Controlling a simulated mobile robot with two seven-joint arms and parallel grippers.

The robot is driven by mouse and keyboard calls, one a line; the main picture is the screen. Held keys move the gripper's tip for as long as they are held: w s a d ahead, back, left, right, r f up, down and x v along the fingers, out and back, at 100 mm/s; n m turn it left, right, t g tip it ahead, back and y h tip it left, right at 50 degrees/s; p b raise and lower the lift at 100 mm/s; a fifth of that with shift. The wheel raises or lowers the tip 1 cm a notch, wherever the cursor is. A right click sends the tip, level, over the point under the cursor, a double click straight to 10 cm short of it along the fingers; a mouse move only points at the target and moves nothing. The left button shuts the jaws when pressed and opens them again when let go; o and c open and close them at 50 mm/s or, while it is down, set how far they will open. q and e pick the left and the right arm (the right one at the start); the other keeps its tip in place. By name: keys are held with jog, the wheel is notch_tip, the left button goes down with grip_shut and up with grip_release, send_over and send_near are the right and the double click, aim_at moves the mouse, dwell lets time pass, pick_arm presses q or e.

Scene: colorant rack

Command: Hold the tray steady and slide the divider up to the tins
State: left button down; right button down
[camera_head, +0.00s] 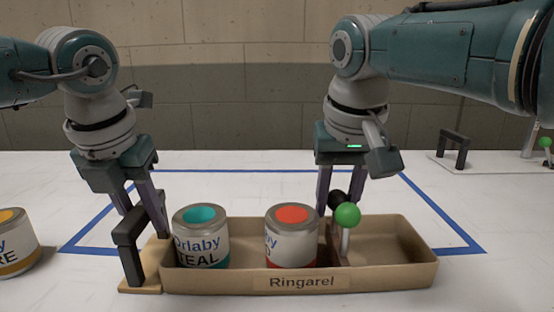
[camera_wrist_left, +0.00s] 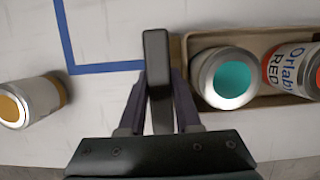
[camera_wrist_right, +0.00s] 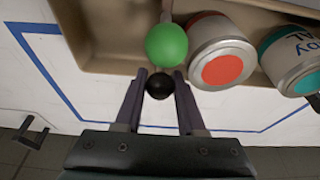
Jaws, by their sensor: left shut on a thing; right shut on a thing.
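The tan tray (camera_head: 395,276), labelled Ringarel, holds a teal tin (camera_head: 201,238) at its left and a red tin (camera_head: 291,243) near its middle. The brown divider (camera_head: 335,248) stands just right of the red tin; I cannot tell whether they touch. A black knob (camera_wrist_right: 160,84) and a green ball (camera_head: 348,215) on a metal stem show at the divider. My left gripper (camera_head: 143,212) is shut on the black handle (camera_head: 130,248) at the tray's left end. My right gripper (camera_head: 340,200) is shut on the black knob, behind the green ball.
A yellow-topped tin (camera_head: 16,243) stands on the table left of the tray. A blue outline (camera_head: 280,171) is marked on the white table. A black handle (camera_head: 453,148) and another green ball (camera_head: 545,143) are at the back right. The tray's right compartment is empty.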

jog(key=shift+a, duration=0.3)
jog(key=shift+a, duration=0.85)
jog(key=shift+c, duration=2.1)
grip_release()
jog(key=shift+d, duration=0.1)
